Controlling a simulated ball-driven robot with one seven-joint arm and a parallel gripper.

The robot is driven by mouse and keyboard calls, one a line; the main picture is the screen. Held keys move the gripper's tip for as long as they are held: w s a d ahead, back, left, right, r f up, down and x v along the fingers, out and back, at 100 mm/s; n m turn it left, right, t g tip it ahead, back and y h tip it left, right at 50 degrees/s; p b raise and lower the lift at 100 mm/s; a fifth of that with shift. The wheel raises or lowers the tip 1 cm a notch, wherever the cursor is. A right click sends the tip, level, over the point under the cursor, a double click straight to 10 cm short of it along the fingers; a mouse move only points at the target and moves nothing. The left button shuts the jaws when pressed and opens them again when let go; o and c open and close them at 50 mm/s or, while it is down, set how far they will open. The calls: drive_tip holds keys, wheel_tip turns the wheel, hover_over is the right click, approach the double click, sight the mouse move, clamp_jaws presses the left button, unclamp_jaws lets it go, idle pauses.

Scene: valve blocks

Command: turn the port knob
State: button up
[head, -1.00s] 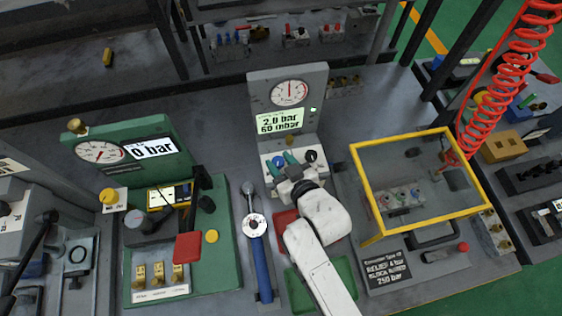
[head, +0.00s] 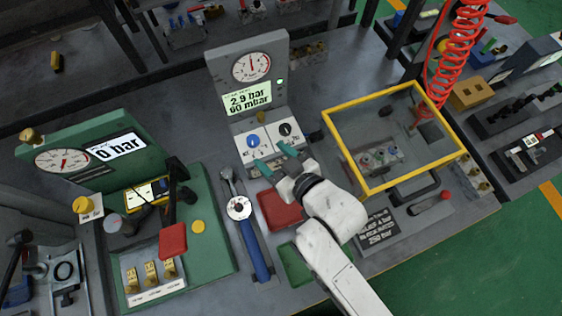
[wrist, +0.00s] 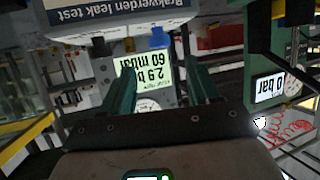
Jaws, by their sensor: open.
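A grey test panel (head: 247,53) stands at the back of the bench with a round dial and a lit display reading 2.9 bar and 60 mbar. On its sloped white face are a blue knob (head: 253,141) and a black knob (head: 285,129). I cannot read which one is labelled port. My gripper (head: 275,159) is open and empty, its teal fingers pointing at the panel just in front of the knobs. In the wrist view, the panel appears upside down, and the blue knob (wrist: 158,38) shows between and beyond the fingers.
A yellow-framed clear guard (head: 395,135) stands right of my arm. A torque wrench (head: 245,225), red tray (head: 279,210) and green tray (head: 294,264) lie in front of the panel. A green gauge station (head: 95,160) stands left. A red coiled hose (head: 460,50) hangs at right.

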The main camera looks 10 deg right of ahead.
drive_tip(key=shift+v, duration=1.45)
